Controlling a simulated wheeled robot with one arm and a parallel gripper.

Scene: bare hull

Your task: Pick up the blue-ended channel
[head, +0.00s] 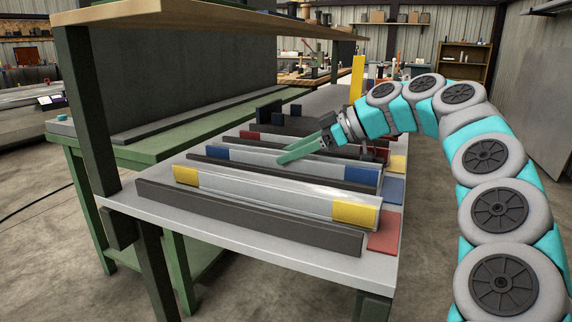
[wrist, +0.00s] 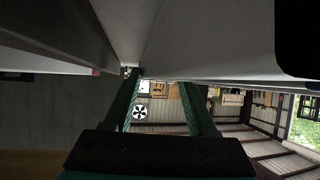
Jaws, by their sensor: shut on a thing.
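The blue-ended channel (head: 270,168) is a long pale grey bar with a blue patch at each end. It lies across the grey bench in the head view, between dark rails, behind the yellow-ended channel (head: 265,196). My gripper (head: 285,156) reaches in from the right, its green fingers at the middle of the blue-ended channel, shut on it. In the wrist view the fingers of my gripper (wrist: 160,80) point up to a pale grey surface that fills the top. Their exact contact is hard to see. Whether the channel is off the bench cannot be told.
A red-ended channel (head: 249,135) lies farther back. Dark rails (head: 240,217) run between the channels. Red (head: 384,233) and blue (head: 392,190) squares mark the bench's right side. A wooden shelf (head: 215,18) on green posts overhangs the left. The floor at right is clear.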

